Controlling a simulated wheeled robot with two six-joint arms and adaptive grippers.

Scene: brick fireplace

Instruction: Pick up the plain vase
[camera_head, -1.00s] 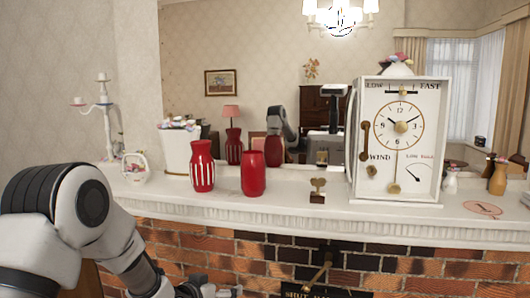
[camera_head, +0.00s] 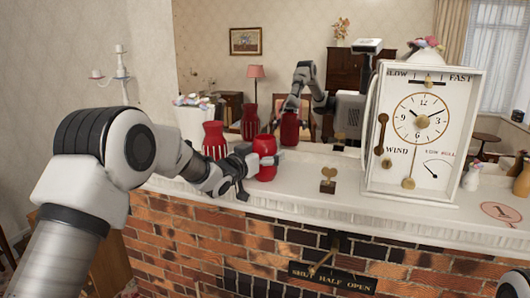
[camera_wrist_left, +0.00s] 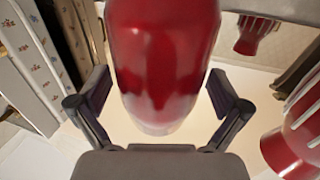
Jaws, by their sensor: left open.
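The plain red vase (camera_head: 265,160) stands on the white mantel in the head view. It fills the middle of the left wrist view (camera_wrist_left: 162,60). My left gripper (camera_head: 243,172) is open at the vase. In the left wrist view its two fingers (camera_wrist_left: 160,105) are spread on either side of the vase, with a gap showing on each side low down. A red vase with white stripes (camera_head: 214,140) stands just left of the plain one, behind my left wrist. It also shows at the right of the left wrist view (camera_wrist_left: 290,145). My right gripper is not in view.
A white planter (camera_head: 190,122) is at the left. A mirror behind reflects the vases and my arm. The front mantel edge drops to brick.

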